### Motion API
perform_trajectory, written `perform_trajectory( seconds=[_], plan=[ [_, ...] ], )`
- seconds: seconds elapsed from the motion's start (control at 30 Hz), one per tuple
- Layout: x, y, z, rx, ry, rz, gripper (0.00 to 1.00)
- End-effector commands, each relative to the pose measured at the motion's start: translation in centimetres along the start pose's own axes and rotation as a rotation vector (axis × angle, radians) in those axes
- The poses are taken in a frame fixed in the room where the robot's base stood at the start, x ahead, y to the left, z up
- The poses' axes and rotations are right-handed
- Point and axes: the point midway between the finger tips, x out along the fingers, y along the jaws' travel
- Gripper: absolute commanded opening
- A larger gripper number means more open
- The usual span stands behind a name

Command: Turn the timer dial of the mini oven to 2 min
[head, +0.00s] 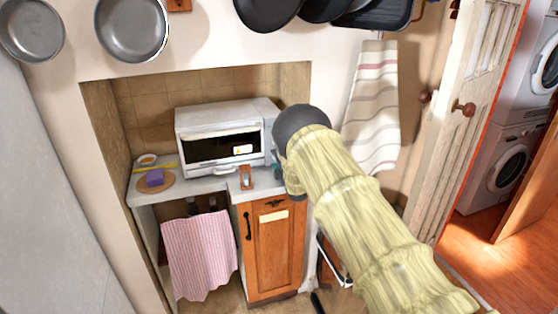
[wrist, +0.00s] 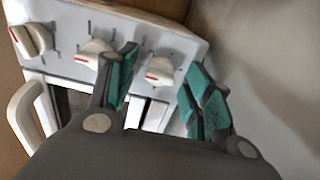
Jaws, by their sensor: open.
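The white mini oven (head: 193,121) stands on the counter in a tiled niche, its dark glass door closed. The wrist view shows its control panel (wrist: 130,22) with three white dials with red marks: a left dial (wrist: 33,40), a middle dial (wrist: 93,53) and a right dial (wrist: 159,71). I cannot tell which is the timer. My gripper (wrist: 163,85) is open and empty, with teal-padded fingers. In the picture the right dial shows between its fingertips, with no clear contact. In the head view my arm hides the panel and most of the gripper.
A white door handle (wrist: 22,112) sticks out below the panel. A small brown-framed object (head: 246,178) stands on the counter (head: 205,186) before the oven. A board with a purple block (head: 155,177) lies left. A striped towel (head: 375,110) hangs right.

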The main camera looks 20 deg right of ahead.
Motion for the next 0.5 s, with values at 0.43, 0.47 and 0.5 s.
perform_trajectory(
  seconds=[0.43, 0.47, 0.5],
  plan=[
    [-0.03, -0.04, 0.02, 0.000, 0.000, -0.001, 0.05],
    [-0.04, -0.05, 0.02, 0.000, 0.000, -0.001, 0.02],
    [-0.04, -0.06, 0.03, 0.000, 0.000, -0.001, 0.02]
  ],
)
